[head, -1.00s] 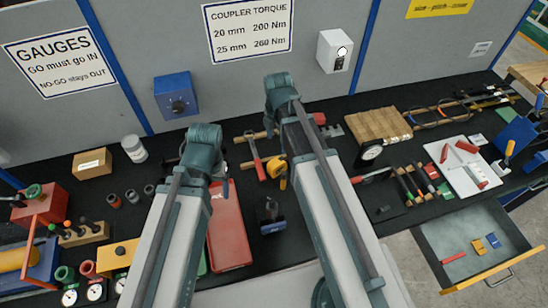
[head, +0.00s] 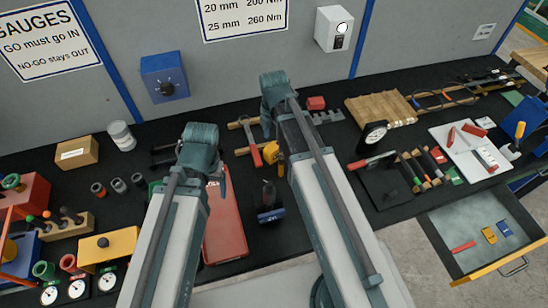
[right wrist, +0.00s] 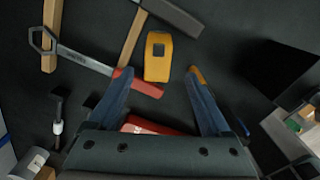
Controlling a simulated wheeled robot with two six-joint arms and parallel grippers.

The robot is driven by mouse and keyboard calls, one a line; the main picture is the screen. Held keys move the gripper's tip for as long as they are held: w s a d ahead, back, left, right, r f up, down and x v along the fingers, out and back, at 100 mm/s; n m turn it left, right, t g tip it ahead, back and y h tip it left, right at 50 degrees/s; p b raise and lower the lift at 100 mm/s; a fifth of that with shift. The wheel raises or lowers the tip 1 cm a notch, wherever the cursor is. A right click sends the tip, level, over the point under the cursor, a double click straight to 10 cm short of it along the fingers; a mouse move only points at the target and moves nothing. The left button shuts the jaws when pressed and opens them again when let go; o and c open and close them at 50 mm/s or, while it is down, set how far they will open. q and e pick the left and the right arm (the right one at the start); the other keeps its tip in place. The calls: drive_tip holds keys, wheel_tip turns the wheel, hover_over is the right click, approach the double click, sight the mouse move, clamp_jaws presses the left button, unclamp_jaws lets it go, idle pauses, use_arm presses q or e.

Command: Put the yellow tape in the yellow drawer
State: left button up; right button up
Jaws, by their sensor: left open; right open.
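The yellow tape (head: 271,153) is a small tape measure on the black bench, partly hidden by my right arm in the head view. It also shows in the right wrist view (right wrist: 158,45), just beyond and between the fingertips. My right gripper (right wrist: 160,76) is open and empty over the bench; its fingers are mostly hidden in the head view. My left gripper (head: 218,172) is open beside the red case, partly hidden by its own wrist. The yellow drawer (head: 488,267) is pulled open at the lower right, with a yellow front edge and a few small items inside.
Hammers and a red-handled wrench (right wrist: 95,66) lie close around the tape. A red case (head: 225,232) and a small blue-based tool (head: 270,214) are nearer me. A black stand with a dial (head: 374,136) and a white tray (head: 462,158) lie between tape and drawer.

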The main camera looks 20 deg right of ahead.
sight(274, 146)
use_arm(q)
drive_tip(key=shift+f+b, duration=2.6)
drive_tip(key=shift+f, duration=0.15)
use_arm(e)
drive_tip(key=shift+w+d+f, duration=0.1)
drive_tip(key=shift+w+f, duration=0.05)
drive_tip(key=shift+f, duration=1.25)
drive_tip(key=shift+w+f, duration=0.1)
drive_tip(key=shift+f, duration=1.25)
use_arm(q)
drive_tip(key=shift+r, duration=0.1)
use_arm(e)
drive_tip(key=shift+r, duration=0.1)
clamp_jaws()
